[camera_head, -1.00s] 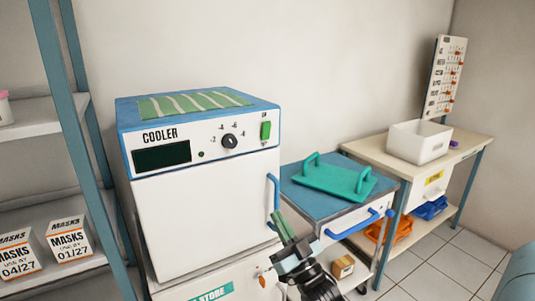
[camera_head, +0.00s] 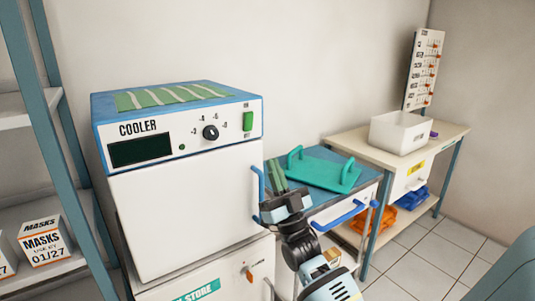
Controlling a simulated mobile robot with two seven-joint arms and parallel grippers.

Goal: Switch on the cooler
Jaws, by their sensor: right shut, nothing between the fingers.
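The cooler (camera_head: 185,215) is a white box with a blue top and the word COOLER on its front panel. Its display (camera_head: 141,150) is dark. A round black dial (camera_head: 210,132) sits right of the display, with a small dark green lamp (camera_head: 182,147) between them. A green rocker switch (camera_head: 247,121) is at the panel's right end. My right gripper (camera_head: 276,174) is shut and empty, pointing up in front of the cooler's right edge near the blue door handle (camera_head: 258,190), below and right of the switch. My left gripper is not in view.
A blue-topped cart with a teal tray (camera_head: 325,173) stands right of the cooler. Beyond it is a table (camera_head: 448,136) with a white bin (camera_head: 399,132). A shelf with mask boxes (camera_head: 45,242) is at the left. A store cabinet (camera_head: 205,281) is under the cooler.

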